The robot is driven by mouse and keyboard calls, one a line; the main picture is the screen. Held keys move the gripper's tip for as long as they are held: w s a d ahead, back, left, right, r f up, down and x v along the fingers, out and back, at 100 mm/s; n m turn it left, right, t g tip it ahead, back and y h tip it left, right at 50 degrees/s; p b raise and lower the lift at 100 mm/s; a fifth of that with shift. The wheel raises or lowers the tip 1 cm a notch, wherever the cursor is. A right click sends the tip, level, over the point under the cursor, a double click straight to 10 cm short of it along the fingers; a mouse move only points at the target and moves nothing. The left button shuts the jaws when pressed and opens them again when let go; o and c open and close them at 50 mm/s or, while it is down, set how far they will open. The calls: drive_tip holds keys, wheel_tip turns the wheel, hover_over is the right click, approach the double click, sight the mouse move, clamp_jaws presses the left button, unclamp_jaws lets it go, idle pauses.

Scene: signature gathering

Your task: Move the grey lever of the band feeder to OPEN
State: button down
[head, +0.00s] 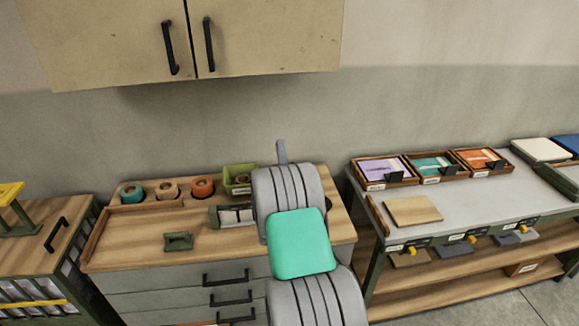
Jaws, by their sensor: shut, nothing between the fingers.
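My arm rises through the middle of the view and covers the right part of the wooden-topped drawer bench (140,253). My gripper is not visible; the arm hides whatever lies behind it. A slim grey upright piece shows just above the arm's top; I cannot tell whether it is the grey lever or part of my arm. A dark green holder with pale blocks (232,215) stands on the bench, partly behind the arm. I cannot tell whether it belongs to the band feeder. No OPEN marking is readable.
Tape rolls (203,187) and a green bin (238,172) line the bench's back. A small green stand (178,241) sits in front. The right-hand bench (465,200) holds trays of coloured sheets (434,165) and a wooden board (412,210). A cabinet (270,35) hangs above.

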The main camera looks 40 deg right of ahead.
drive_tip(key=shift+w, duration=0.25)
idle(0.5)
drive_tip(key=s+a+r+b, duration=0.1)
drive_tip(key=s+a+r, duration=0.1)
drive_tip(key=s, duration=0.3)
drive_tip(key=s+a+r+b, duration=0.2)
drive_tip(key=s+a+r, duration=0.1)
drive_tip(key=s, duration=0.3)
drive_tip(key=shift+a+r, duration=0.3)
drive_tip(key=shift+a, duration=0.4)
